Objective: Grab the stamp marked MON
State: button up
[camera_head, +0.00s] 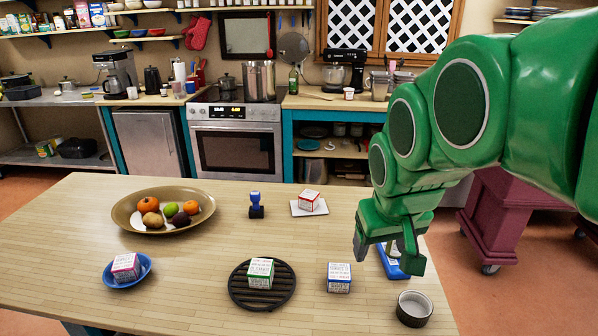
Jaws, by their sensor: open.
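A small stamp (256,205) with a blue top and dark base stands upright on the wooden table, between the fruit bowl and the white plate. Any marking on it is too small to read. My gripper (388,254) is low over the right side of the table, with its green fingers apart. A blue object (393,266) shows between and behind the fingers, with a small pale part on it. The fingers hide much of it, so I cannot tell whether it is a stamp or whether the fingers touch it. No MON marking is readable.
The table (190,262) holds a fruit bowl (127,214), a white plate (298,212) with a red-white box, a blue bowl (113,284) with another, a black trivet (285,293) with a green-white box, a blue-white box (339,278) and a grey bowl (413,309).

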jog(key=w+d+r+t+h, duration=0.15)
jog(key=w+t, duration=0.35)
jog(key=w, duration=1.6)
jog(key=w+a+f+n+t+y, duration=0.1)
jog(key=w+a+t, duration=0.35)
jog(key=w, duration=1.05)
jog(key=n+g+y, duration=0.3)
jog(key=n+y, duration=0.2)
jog(key=y, duration=0.3)
send_near(252, 195)
jog(key=w+d+r, duration=0.4)
jog(key=w+d, duration=0.3)
jog(key=a+f+y, duration=0.1)
jog(key=a+f, duration=0.1)
jog(key=s+a+f+n+g+y, duration=0.1)
jog(key=a+f, duration=0.1)
jog(key=s+a+f+g+y, duration=0.1)
jog(key=a+f, duration=0.2)
jog(key=shift+x, duration=3.85)
jog(key=shift+s+a+r, duration=0.1)
jog(key=shift+r, duration=0.1)
grip_shut()
